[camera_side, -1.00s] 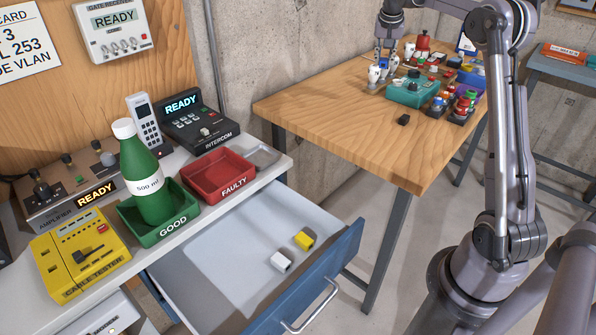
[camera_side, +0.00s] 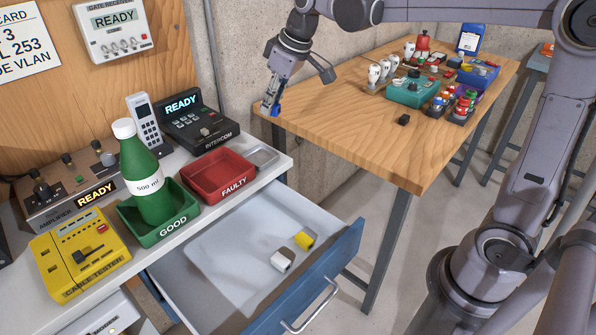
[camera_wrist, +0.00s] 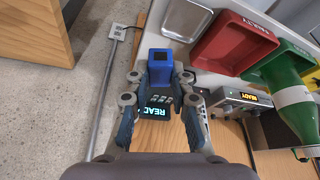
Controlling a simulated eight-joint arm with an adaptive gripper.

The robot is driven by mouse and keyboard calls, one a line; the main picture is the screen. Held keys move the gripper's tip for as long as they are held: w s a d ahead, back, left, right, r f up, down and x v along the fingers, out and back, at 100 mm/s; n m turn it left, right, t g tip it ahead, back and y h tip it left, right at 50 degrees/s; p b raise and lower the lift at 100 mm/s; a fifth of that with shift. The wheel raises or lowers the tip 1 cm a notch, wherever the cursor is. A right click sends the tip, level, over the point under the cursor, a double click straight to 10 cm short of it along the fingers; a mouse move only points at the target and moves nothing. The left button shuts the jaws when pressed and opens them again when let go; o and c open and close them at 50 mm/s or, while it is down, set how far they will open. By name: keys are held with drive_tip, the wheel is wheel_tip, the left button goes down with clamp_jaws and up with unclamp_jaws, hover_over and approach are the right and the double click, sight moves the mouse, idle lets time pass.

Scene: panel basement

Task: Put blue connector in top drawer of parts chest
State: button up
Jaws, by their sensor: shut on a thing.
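My gripper (camera_side: 269,108) is shut on a blue connector (camera_side: 276,111) and holds it in the air beside the near left corner of the wooden table. In the wrist view the blue connector (camera_wrist: 160,67) sits between the fingertips (camera_wrist: 158,76). The open blue-fronted drawer (camera_side: 335,265) stands below the white bench top, down and to the right of my gripper. A white connector (camera_side: 282,260) and a yellow connector (camera_side: 304,241) lie in it.
The red FAULTY tray (camera_side: 216,174), the small metal tray (camera_side: 262,156), the green GOOD tray (camera_side: 150,230) with a green bottle (camera_side: 146,175), and the intercom (camera_side: 197,125) stand on the bench. The wooden table (camera_side: 370,135) carries several parts at its far side.

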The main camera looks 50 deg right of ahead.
drive_tip(key=s+a+n+g+y, duration=0.15)
drive_tip(key=s+a+n, duration=0.4)
drive_tip(key=a, duration=0.55)
drive_tip(key=n+g+y, duration=0.1)
drive_tip(key=n, duration=0.3)
hover_over(221, 317)
drive_tip(key=d, duration=0.1)
drive_tip(key=f, duration=1.9)
drive_tip(key=shift+s+d+f, duration=0.2)
drive_tip(key=shift+s+f, duration=0.05)
drive_tip(key=shift+s, duration=0.05)
drive_tip(key=shift+f, duration=1.95)
drive_tip(key=shift+f, duration=0.15)
drive_tip(key=o, duration=0.9)
drive_tip(key=shift+c, duration=0.2)
